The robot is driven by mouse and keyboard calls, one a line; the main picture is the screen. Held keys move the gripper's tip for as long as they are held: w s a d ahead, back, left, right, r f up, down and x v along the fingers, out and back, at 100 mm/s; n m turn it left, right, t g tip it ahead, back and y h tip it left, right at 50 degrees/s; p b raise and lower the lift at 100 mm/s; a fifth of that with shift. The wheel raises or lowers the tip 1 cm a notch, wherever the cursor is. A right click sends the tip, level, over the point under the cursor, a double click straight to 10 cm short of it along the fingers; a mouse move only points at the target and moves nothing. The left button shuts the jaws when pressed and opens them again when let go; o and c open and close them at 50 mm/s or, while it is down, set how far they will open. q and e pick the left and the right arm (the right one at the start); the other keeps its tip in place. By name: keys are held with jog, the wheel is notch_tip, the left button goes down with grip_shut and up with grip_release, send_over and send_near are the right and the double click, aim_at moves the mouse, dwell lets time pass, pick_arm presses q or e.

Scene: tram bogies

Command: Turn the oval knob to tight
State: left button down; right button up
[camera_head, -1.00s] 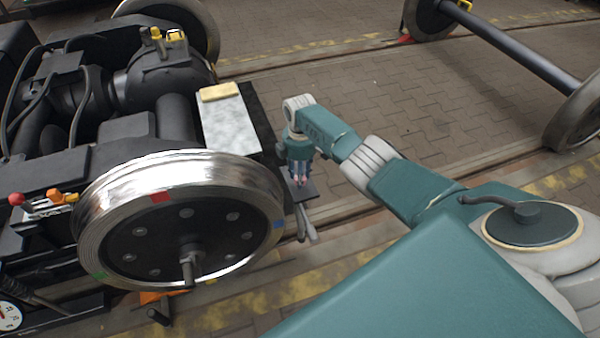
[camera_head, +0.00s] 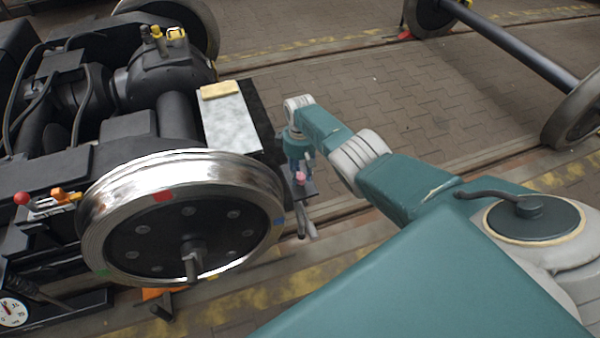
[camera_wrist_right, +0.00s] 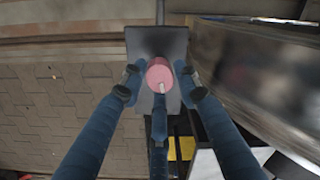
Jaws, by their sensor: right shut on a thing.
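The knob (camera_wrist_right: 158,72) is a pink-red part with a pale mark on its near side. It sits on a dark grey plate (camera_wrist_right: 171,42) in the right wrist view. My right gripper (camera_wrist_right: 160,88) has its blue fingers around the knob, on the left, right and near sides, and is shut on it. In the head view the gripper (camera_head: 299,164) points down over the small pink knob (camera_head: 299,177), beside the bogie. The knob's oval outline and any tight marking are not readable. My left gripper is not in view.
A shiny wheel (camera_head: 183,215) stands left of the gripper. A grey slab with a yellow block (camera_head: 220,90) lies on the bogie behind it. A loose wheelset (camera_head: 520,55) stands at the back right. Paved floor (camera_head: 430,110) is clear between them.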

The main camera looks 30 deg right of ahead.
aim_at(300, 175)
dwell(0.3)
jog(key=o, duration=1.2)
jog(key=shift+c, duration=0.2)
notch_tip(300, 175, up, 12)
